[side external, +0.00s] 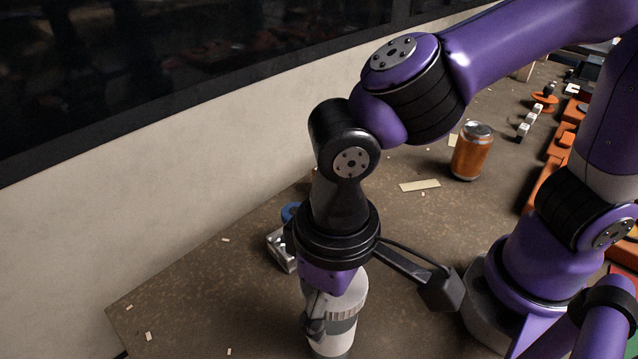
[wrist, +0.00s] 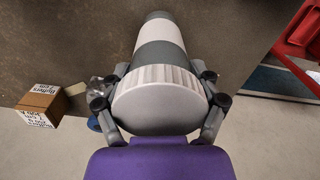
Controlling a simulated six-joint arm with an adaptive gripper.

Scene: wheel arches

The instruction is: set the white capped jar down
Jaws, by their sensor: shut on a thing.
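The white capped jar (side external: 335,325) is upright under my wrist in the side external view, with a dark grey band around it and a ribbed cap. In the wrist view the jar (wrist: 157,75) fills the middle, its cap towards me and its body running away to the top. My gripper (wrist: 158,92) is shut on the jar, one finger on each side near the cap. In the side external view my gripper (side external: 318,315) partly covers the jar. The jar's base is near the lower picture edge, and I cannot tell whether it touches the table.
An orange can (side external: 471,152) stands further back on the brown table (side external: 230,290). A metal part (side external: 281,250) and a blue ring (side external: 290,212) lie behind my gripper. A cardboard box (wrist: 42,104) shows in the wrist view. The table's left front is mostly clear, with small scraps.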

